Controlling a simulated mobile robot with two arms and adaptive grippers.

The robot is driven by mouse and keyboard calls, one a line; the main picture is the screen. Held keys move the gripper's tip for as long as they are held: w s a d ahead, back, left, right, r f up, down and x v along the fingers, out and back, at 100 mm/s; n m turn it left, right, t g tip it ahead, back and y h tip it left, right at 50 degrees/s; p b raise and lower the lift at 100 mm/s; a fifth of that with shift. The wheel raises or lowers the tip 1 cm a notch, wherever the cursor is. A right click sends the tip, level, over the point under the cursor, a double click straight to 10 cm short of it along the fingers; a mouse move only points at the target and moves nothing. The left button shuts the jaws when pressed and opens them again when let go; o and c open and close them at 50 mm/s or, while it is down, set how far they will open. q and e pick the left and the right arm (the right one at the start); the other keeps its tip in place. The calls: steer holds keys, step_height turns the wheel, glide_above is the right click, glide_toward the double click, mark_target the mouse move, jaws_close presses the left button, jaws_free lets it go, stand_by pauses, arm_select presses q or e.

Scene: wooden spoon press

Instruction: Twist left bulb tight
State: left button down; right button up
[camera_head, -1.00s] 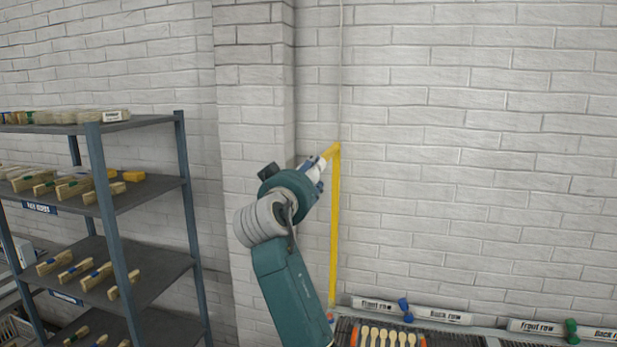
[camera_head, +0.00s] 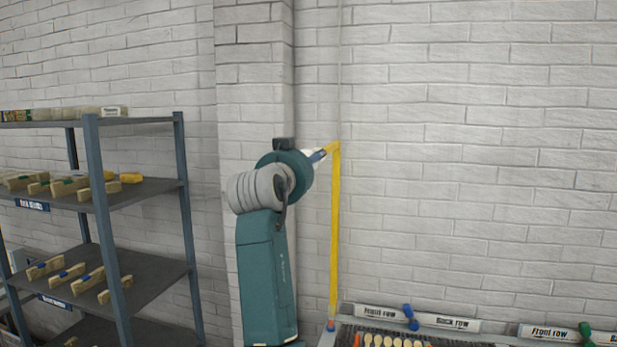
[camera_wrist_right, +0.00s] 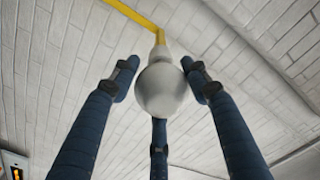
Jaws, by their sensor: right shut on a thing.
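A round white bulb (camera_wrist_right: 162,90) hangs at the end of a yellow bracket (camera_wrist_right: 138,17) in the right wrist view, with a pale neck between them. My right gripper (camera_wrist_right: 160,82) has its dark blue fingers around the bulb, one on each side and one below, and is shut on it. In the head view my right gripper (camera_head: 318,155) is at the top of the yellow post (camera_head: 335,235), beside its short bent arm. The bulb is mostly hidden there behind my wrist. My left gripper is in neither view.
A metal shelf rack (camera_head: 105,220) with wooden pieces stands at the left. A rack of wooden spoons (camera_head: 395,341) is at the bottom right, with row labels (camera_head: 455,324) and blue and green knobs behind it. White brick wall fills the back.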

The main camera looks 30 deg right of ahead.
steer(key=m, duration=0.1)
steer(key=f+m+b, duration=0.1)
steer(key=m+b, duration=0.1)
steer(key=shift+w+a+f, duration=0.15)
steer(key=shift+w, duration=0.1)
steer(key=shift+r+m+b, duration=0.15)
steer(key=shift+m+b, duration=0.05)
steer(key=shift+m, duration=0.75)
steer(key=shift+r+m+b, duration=0.1)
steer(key=shift+m+b, duration=0.1)
steer(key=shift+m, duration=0.75)
steer(key=shift+r, duration=0.1)
steer(key=o, duration=1)
steer(key=shift+c, duration=0.2)
steer(key=shift+o, duration=0.8)
steer(key=shift+w+a+r, duration=0.1)
steer(key=shift+w+a, duration=0.05)
steer(key=shift+w, duration=0.05)
